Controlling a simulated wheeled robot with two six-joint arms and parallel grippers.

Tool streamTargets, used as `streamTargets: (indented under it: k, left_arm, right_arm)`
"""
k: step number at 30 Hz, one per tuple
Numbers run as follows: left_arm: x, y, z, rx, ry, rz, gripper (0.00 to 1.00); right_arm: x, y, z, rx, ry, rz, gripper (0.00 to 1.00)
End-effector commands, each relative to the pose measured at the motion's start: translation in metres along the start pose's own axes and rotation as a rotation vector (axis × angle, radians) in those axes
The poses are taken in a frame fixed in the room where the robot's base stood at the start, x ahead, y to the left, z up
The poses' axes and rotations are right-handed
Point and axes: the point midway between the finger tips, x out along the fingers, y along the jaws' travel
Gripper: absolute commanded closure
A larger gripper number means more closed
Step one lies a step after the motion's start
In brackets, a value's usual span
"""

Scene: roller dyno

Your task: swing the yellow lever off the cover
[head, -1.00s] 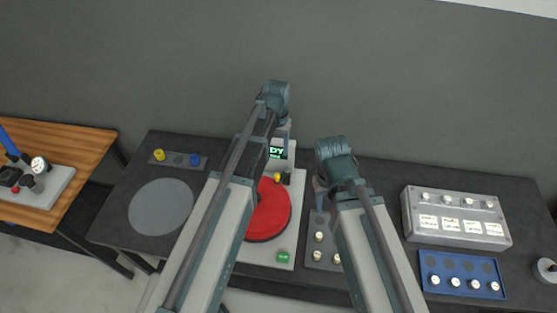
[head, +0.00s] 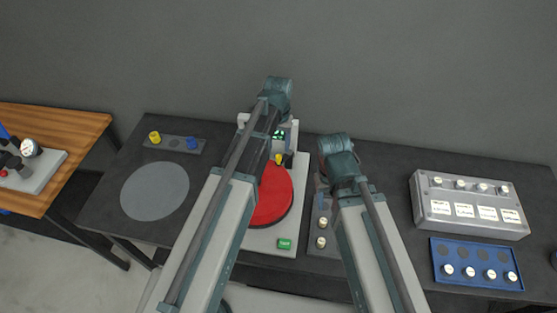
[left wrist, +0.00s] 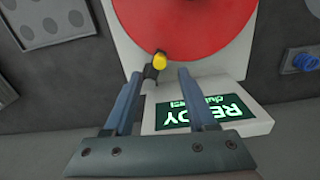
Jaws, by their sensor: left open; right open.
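The round red cover (head: 272,197) lies on a pale base plate, partly hidden by my left arm. It also fills the top of the left wrist view (left wrist: 185,22). The yellow lever (head: 278,158) has a yellow knob (left wrist: 159,61) on a dark arm at the cover's edge nearest the display. My left gripper (left wrist: 159,76) is open; the lever's dark arm shows between its fingertips, close to the left finger. I cannot tell whether they touch. My right gripper (head: 322,186) is open and empty, right of the base plate, partly hidden by its own arm.
A green-lit display (left wrist: 200,112) reading READY stands beside the lever. A green button (head: 284,244) is at the plate's front. A grey disc (head: 155,191) and a strip with yellow and blue knobs lie left. A grey box (head: 470,205) and blue tray (head: 437,263) stand right.

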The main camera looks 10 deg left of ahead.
Motion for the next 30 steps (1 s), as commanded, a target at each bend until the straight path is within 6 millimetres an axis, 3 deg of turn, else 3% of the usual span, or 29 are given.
streamTargets:
  k: [1,9,21,30]
  left_arm:
    - [0.015,0.000,0.000,0.000,0.000,0.000,0.43]
    - [0.046,0.000,0.000,0.000,0.000,0.000,0.43]
    - [0.049,0.000,0.000,0.000,0.000,0.000,0.45]
    - [0.049,0.000,0.000,0.000,0.000,0.000,0.99]
  right_arm:
    - [0.015,-0.001,-0.001,-0.002,0.000,0.001,0.50]
    - [0.045,-0.004,-0.003,-0.010,0.000,0.002,0.50]
    - [0.048,-0.004,-0.003,-0.012,0.000,0.002,0.50]
    - [0.048,-0.004,-0.003,-0.011,0.000,0.002,0.50]
